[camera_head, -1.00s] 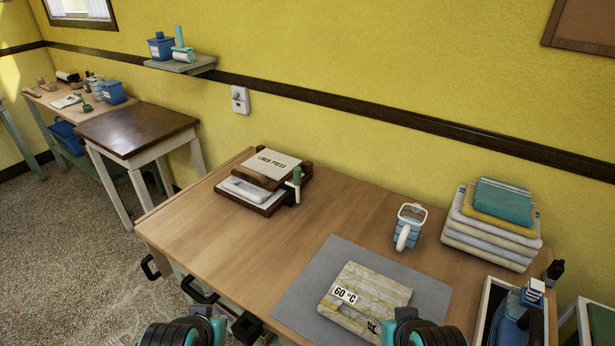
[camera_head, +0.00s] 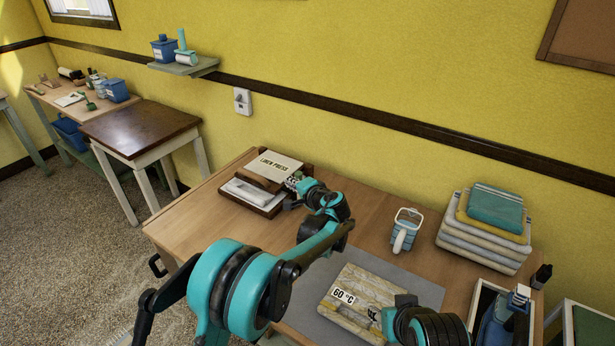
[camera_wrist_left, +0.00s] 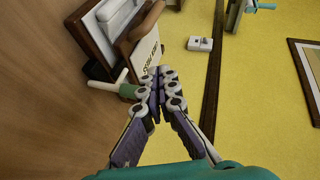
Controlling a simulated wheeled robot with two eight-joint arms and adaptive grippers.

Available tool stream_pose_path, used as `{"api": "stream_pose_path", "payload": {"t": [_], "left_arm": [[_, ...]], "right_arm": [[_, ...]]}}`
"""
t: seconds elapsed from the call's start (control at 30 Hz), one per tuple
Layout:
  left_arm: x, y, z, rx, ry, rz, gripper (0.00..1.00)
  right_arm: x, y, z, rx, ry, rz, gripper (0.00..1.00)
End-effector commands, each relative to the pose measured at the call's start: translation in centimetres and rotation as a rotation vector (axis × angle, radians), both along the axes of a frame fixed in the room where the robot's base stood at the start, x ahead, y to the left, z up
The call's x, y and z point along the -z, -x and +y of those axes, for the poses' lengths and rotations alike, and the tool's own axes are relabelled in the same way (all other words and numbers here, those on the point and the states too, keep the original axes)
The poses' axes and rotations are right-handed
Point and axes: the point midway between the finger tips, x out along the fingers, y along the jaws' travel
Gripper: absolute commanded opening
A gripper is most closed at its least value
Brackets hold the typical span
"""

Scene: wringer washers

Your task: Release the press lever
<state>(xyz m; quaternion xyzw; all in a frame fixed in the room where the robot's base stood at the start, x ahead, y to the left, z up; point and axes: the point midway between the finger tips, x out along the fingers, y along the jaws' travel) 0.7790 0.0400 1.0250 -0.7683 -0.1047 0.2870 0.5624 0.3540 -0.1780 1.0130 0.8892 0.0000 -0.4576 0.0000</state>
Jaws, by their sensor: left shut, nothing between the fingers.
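The linen press (camera_head: 282,163), a brown wooden frame with a labelled top board and white folded linen in it, stands at the table's back left. Its lever, with a green grip (camera_wrist_left: 128,91) and a pale rod, shows in the left wrist view at the press's side. In the head view the lever is largely hidden behind my left gripper (camera_head: 296,187). In the left wrist view the left gripper (camera_wrist_left: 161,72) is shut and empty, its fingers close beside the green grip; I cannot tell whether they touch it. My right gripper is not in view.
A grey mat (camera_head: 300,300) with a folded cloth marked 60 °C (camera_head: 355,300) lies in front. The yellow wall (camera_head: 400,80) rises behind the table.

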Motion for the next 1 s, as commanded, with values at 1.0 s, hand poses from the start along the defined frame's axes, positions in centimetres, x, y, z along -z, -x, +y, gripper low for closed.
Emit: {"api": "stream_pose_path", "payload": {"t": [1.0], "left_arm": [[7.2,-4.5,-12.3,0.121,-0.344,-0.188,0.00]], "right_arm": [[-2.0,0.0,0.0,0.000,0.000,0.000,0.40]]}}
